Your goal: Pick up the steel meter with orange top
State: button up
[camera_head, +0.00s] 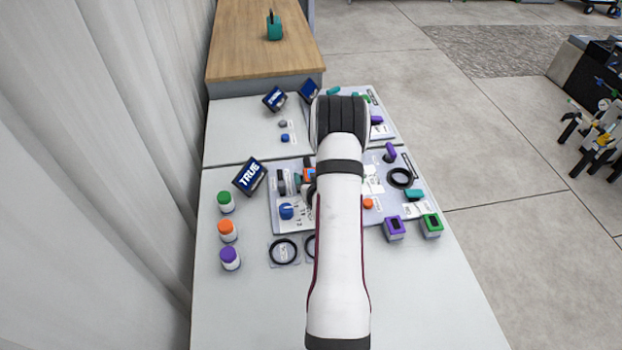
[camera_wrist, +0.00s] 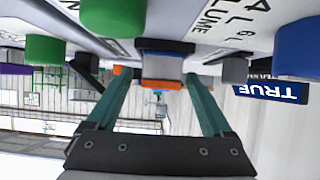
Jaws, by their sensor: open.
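In the head view an orange-edged meter with a bluish face (camera_head: 309,174) shows just left of my arm on the board. My arm hides part of it and most of my gripper there.
The board (camera_head: 333,218) carries a blue knob (camera_head: 287,211) and a black ring (camera_head: 401,178). Purple-topped (camera_head: 394,229) and green-topped (camera_head: 431,226) meters stand at its front right. Green, orange and purple-capped jars (camera_head: 228,231) stand left. A TRUE sign (camera_head: 249,177) is behind them.

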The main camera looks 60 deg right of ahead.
jog(key=x, duration=0.3)
jog(key=shift+w+d, duration=0.25)
grip_shut()
